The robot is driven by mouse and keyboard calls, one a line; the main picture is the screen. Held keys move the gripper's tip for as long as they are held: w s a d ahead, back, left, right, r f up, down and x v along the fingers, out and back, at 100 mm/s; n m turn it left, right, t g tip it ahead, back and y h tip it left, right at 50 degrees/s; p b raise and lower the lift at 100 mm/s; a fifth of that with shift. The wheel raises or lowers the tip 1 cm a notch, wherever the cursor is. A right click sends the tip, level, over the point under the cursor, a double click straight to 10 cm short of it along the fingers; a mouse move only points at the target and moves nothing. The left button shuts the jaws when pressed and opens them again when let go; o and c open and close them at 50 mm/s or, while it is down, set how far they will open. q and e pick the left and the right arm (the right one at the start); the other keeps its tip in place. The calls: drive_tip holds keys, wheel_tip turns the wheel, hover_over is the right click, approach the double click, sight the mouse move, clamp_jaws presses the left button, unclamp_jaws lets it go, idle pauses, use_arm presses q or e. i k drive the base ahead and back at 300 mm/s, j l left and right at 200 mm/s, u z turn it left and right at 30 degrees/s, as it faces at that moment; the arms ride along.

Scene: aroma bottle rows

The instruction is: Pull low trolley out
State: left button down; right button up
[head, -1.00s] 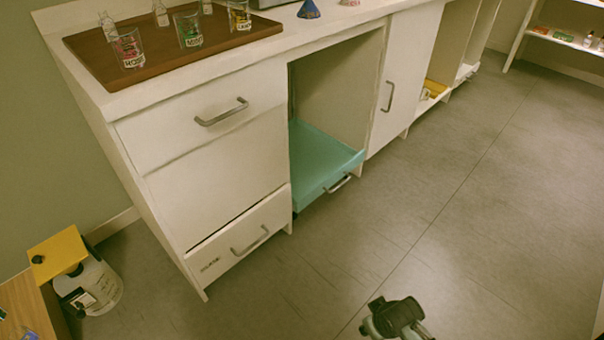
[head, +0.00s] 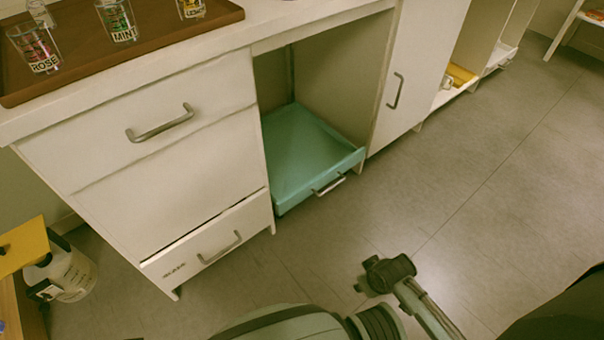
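The low trolley (head: 300,160) is a teal shallow tray on the floor of the open bay under the counter. Its front edge sticks out slightly past the cabinet front and carries a metal bar handle (head: 329,184). A dark gripper (head: 372,277), which looks like my right one, is above the floor in front of the trolley, below and right of the handle and apart from it. Its fingers are small and dark, so I cannot tell whether they are open. My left gripper is not in view.
Drawers (head: 150,140) stand left of the bay, the lowest (head: 212,245) slightly out. A closed door (head: 405,80) is on the right. A brown tray (head: 150,42) with labelled glasses sits on top. A white container (head: 62,272) stands at left. The floor ahead is clear.

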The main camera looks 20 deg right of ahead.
sight(303, 154)
drive_tip(key=i+l, duration=0.15)
drive_tip(key=l, duration=0.2)
drive_tip(key=i+l, duration=0.1)
drive_tip(key=l, duration=0.25)
drive_tip(key=i+l, duration=0.15)
drive_tip(key=l, duration=0.2)
drive_tip(key=i+l, duration=0.1)
drive_tip(key=l, duration=0.3)
drive_tip(key=i+l+u, duration=0.1)
drive_tip(key=l, duration=0.25)
drive_tip(key=i+l, duration=0.15)
drive_tip(key=l, duration=0.2)
